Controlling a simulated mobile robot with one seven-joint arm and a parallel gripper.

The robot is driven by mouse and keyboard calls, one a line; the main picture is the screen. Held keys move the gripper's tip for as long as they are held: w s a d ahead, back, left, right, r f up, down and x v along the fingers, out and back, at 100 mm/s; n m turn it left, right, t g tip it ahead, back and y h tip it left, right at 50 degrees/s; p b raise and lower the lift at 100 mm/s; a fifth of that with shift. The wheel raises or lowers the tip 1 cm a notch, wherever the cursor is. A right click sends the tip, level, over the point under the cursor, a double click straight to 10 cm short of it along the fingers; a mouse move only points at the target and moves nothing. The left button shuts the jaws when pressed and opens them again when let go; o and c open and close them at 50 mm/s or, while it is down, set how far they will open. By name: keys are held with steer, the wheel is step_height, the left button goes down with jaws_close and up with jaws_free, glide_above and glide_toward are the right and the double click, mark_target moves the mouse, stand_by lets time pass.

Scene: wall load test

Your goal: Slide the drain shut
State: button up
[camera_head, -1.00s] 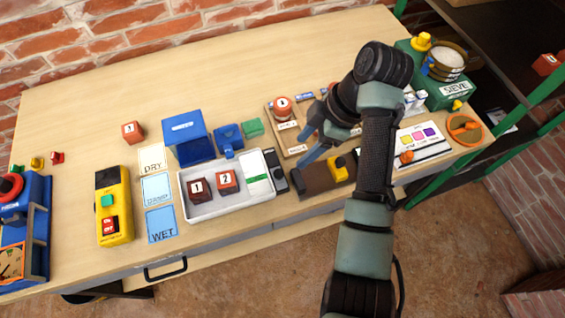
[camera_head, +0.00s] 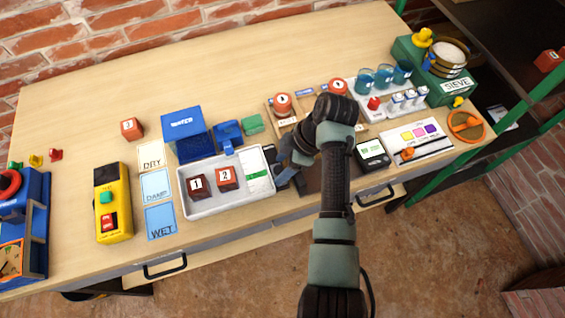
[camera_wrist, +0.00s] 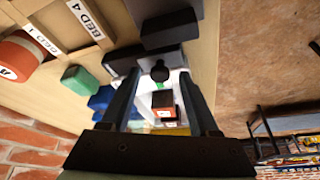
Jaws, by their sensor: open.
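A white tray (camera_head: 228,206) stands near the table's front edge, holding red blocks marked 1 (camera_head: 198,187) and 2 (camera_head: 227,178) and a white-and-green strip (camera_head: 259,172). A dark block is at its right end, mostly covered by my gripper in the head view. In the wrist view a round black knob (camera_wrist: 160,72) shows on this dark part, and I take it as the drain slide. My gripper (camera_head: 284,168) is open beside the tray's right end. In the wrist view its fingers (camera_wrist: 160,82) stand on either side of the knob, with gaps; contact cannot be told.
A blue water box (camera_head: 183,122), a smaller blue device (camera_head: 229,136) and a green block (camera_head: 253,123) stand behind the tray. A dark brown board (camera_head: 308,180) lies to its right, partly behind my arm. A scale (camera_head: 373,154) is farther right. The back left table is clear.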

jaws_close()
stand_by(1.3)
